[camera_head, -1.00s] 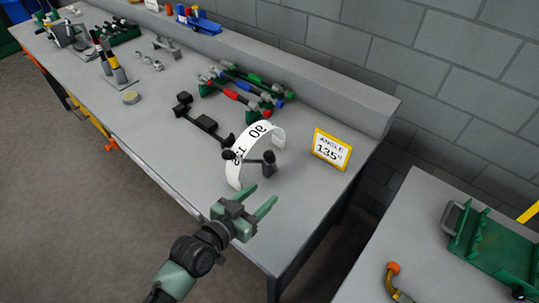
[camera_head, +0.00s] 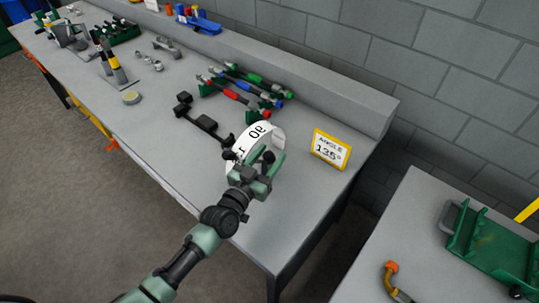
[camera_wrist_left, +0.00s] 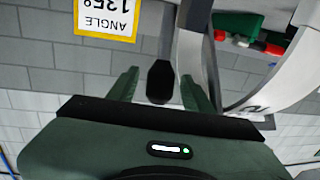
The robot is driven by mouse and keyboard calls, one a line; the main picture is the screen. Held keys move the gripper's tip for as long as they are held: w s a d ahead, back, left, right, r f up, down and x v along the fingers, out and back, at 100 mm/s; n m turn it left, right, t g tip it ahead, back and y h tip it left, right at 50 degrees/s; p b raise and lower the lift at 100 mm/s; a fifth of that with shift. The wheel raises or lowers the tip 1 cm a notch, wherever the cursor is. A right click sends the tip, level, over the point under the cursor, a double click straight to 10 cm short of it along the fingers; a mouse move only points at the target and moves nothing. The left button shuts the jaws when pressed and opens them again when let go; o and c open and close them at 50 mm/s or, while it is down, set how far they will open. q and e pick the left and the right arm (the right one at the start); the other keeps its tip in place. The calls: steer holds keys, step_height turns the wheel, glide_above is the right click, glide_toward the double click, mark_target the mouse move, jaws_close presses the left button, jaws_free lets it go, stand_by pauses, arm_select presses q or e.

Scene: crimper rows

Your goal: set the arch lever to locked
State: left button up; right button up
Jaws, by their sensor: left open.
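The white arch (camera_head: 256,135) with printed angle numbers stands on the bench near its right end, partly hidden by my gripper. It also shows at the right of the left wrist view (camera_wrist_left: 302,72). The lever's dark knob (camera_head: 268,157) is in front of the arch and shows as a black rounded end (camera_wrist_left: 160,82) in the left wrist view. My left gripper (camera_head: 262,166) is open at the knob, with one finger on either side of it in the wrist view. Contact cannot be told. No locked mark is legible.
A yellow-framed sign (camera_head: 331,150) reading "ANGLE 135°" stands just right of the arch. Crimping tools with red, green and blue handles (camera_head: 240,90) lie behind it. The bench front is clear.

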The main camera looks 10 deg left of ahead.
arm_select(q)
jaws_close()
stand_by(1.4)
